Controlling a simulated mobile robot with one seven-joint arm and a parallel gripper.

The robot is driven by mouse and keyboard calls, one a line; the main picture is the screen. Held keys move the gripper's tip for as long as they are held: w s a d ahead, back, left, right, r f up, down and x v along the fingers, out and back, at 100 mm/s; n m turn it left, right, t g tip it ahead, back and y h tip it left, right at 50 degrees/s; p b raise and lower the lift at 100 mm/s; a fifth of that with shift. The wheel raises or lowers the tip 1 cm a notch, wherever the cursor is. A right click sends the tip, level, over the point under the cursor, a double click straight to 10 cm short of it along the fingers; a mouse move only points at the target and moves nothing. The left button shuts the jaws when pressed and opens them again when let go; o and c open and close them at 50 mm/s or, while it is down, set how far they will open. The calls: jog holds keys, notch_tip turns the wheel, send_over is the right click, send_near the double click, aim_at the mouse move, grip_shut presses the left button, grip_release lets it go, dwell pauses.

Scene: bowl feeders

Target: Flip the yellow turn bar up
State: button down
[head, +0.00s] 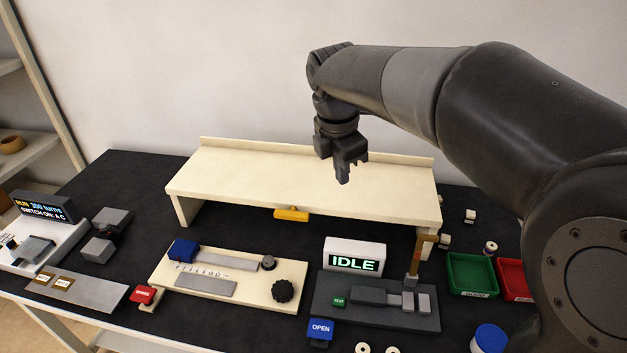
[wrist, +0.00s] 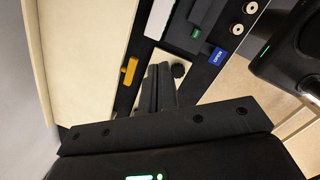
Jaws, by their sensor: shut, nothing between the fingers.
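The yellow turn bar (head: 291,214) lies level along the front edge of the cream raised shelf (head: 240,176). It also shows in the wrist view (wrist: 129,70), to the left of my fingers. My gripper (head: 343,178) is shut and empty. It points down above the right part of the shelf, up and to the right of the turn bar and apart from it. In the wrist view my fingers (wrist: 160,85) are together, with nothing between them.
Below the shelf stand a cream board (head: 215,293) with a blue block and black knob, and a grey device with an IDLE display (head: 354,257). Green (head: 473,274) and red (head: 513,280) trays stand farther right.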

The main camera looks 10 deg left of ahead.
aim_at(301, 215)
jog(key=w+a+f+n+g+y, duration=0.1)
jog(key=w+a+f+n, duration=0.1)
jog(key=w+a+n, duration=0.4)
jog(key=shift+w+a+f+n+g, duration=0.3)
jog(key=shift+a+n+g, duration=0.1)
jog(key=shift+a+n, duration=1.8)
jog(key=shift+d, duration=0.25)
notch_tip(301, 215, down, 14)
jog(key=shift+f, duration=0.1)
